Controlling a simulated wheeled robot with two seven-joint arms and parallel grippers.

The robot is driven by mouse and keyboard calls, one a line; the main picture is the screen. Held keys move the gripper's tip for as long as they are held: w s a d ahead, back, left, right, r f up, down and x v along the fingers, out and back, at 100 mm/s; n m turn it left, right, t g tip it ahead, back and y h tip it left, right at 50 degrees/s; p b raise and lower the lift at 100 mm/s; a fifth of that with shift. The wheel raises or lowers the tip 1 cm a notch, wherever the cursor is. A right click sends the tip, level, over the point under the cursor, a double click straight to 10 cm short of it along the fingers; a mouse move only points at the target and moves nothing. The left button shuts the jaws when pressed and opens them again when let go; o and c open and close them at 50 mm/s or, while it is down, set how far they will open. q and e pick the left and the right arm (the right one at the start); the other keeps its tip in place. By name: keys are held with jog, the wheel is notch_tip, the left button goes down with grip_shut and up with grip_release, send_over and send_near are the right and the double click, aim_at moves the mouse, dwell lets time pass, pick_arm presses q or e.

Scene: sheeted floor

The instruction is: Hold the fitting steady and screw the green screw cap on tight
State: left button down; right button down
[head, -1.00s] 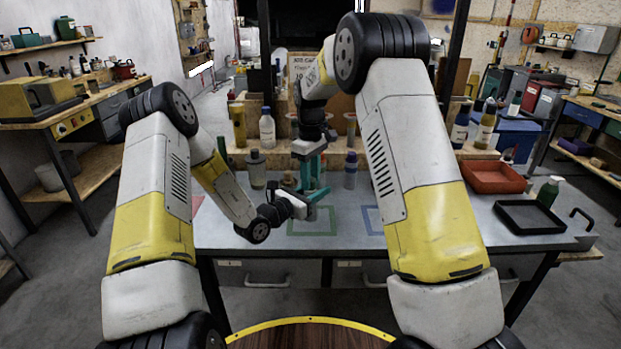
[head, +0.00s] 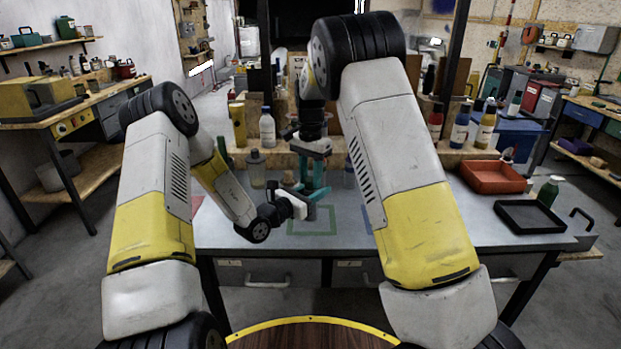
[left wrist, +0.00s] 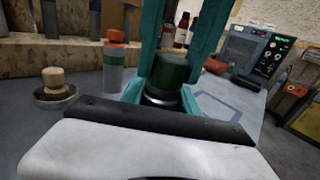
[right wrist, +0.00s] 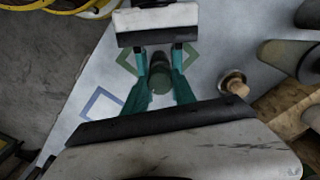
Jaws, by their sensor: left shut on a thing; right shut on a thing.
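The dark green screw cap (left wrist: 172,69) sits upright on top of the fitting (left wrist: 161,97), whose dark, partly metallic upper part shows just below it in the left wrist view. The cap also shows from above in the right wrist view (right wrist: 160,82). My right gripper (head: 313,180) comes down from above, its teal fingers shut on the cap from two sides. My left gripper (head: 316,195) reaches in level from the left, its fingers shut on the fitting below the cap. Most of the fitting is hidden by the fingers. I cannot tell whether a gap remains between cap and fitting.
A green outlined square (head: 312,221) marks the grey bench below the grippers. Bottles, such as a white one (head: 267,130), stand at the back. A small dish with a wooden-handled brush (left wrist: 54,85) is nearby. A red tray (head: 492,178) and black tray (head: 530,217) lie right.

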jog(key=shift+m, duration=0.7)
jog(key=c, duration=0.9)
grip_release()
jog(key=shift+c, duration=0.2)
jog(key=shift+c, duration=0.8)
